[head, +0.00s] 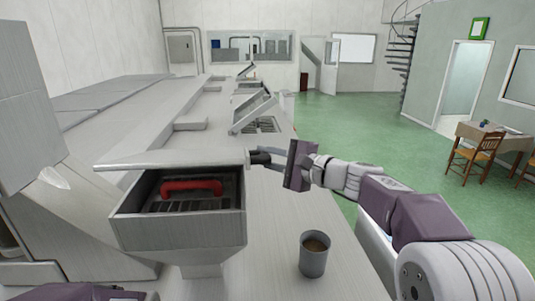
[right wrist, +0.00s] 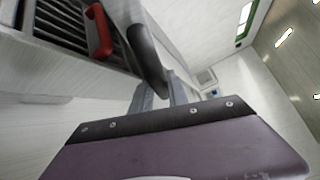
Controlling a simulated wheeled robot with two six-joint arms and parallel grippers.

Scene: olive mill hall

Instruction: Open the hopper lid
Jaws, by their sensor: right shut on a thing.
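The near hopper (head: 178,230) is an open-topped grey metal box on the machine in the head view. Its pale lid (head: 170,160) is raised off the opening and seen nearly edge-on. A black handle (head: 257,157) sticks out at the lid's right end. My right gripper (head: 268,158) is shut on this handle, coming in from the right. In the right wrist view, the black handle (right wrist: 148,58) lies at the fingertips of the right gripper (right wrist: 160,88). My left gripper is out of view; only a purple part of my arm shows at the bottom left.
A red bar handle (head: 192,187) lies over a dark slatted grate inside the hopper. A grey cup (head: 313,254) with brown contents stands on the ledge to the right. Another hopper with a raised lid (head: 252,116) stands farther back.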

